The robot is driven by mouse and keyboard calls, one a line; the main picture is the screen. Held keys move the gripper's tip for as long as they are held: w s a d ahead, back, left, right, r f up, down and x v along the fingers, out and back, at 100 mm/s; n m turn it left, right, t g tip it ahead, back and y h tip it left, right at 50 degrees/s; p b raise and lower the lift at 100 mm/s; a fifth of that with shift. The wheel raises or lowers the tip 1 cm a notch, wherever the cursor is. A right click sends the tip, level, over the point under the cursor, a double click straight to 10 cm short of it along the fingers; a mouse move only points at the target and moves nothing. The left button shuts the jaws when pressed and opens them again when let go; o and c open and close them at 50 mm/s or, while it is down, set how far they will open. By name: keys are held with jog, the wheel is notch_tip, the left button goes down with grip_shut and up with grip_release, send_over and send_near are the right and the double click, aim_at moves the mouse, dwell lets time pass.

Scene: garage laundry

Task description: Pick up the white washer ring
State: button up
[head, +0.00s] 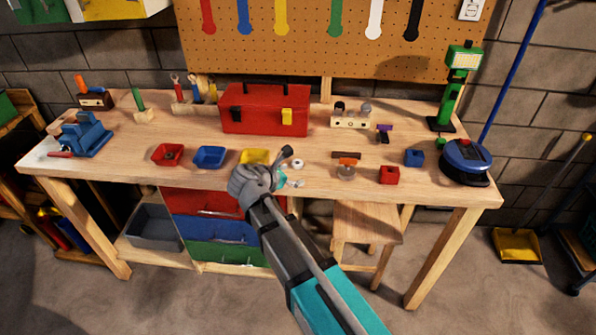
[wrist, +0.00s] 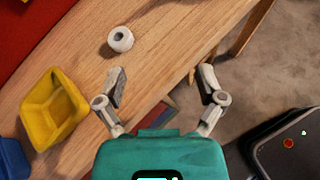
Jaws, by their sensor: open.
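The white washer ring (head: 298,164) lies flat on the wooden workbench, right of the yellow tray. In the wrist view the ring (wrist: 120,39) is beyond my fingertips and toward the left, with its dark centre hole showing. My gripper (wrist: 162,75) is open and empty, its two fingers spread apart. In the head view my gripper (head: 288,179) is over the front edge of the bench, just nearer than the ring and not touching it. My wrist partly hides the fingers there.
The yellow tray (wrist: 50,105) is left of my gripper, with blue (head: 209,157) and red (head: 167,155) trays further left. A red toolbox (head: 264,110) stands behind. A small dark-topped object (head: 346,171) and a red block (head: 389,175) are to the right. A stool (head: 366,225) stands below.

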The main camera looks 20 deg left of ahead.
jog(key=s+a+n+t+y+b, duration=0.1)
jog(key=s+a+n, duration=0.1)
jog(key=a, duration=0.4)
jog(key=shift+s+a+n+t, duration=0.25)
jog(key=shift+n+t, duration=0.15)
jog(key=shift+n, duration=0.4)
jog(key=shift+w+d, duration=0.1)
jog(key=shift+w, duration=0.05)
jog(key=b, duration=0.3)
send_near(299, 162)
jog(key=shift+w+f, duration=0.5)
jog(key=shift+f, duration=0.05)
jog(key=shift+w+d+f, duration=0.1)
jog(key=shift+w+d, duration=0.1)
jog(key=shift+w, duration=0.3)
jog(key=shift+b+x, duration=1.05)
jog(key=shift+x, duration=1.55)
jog(key=shift+d, duration=0.1)
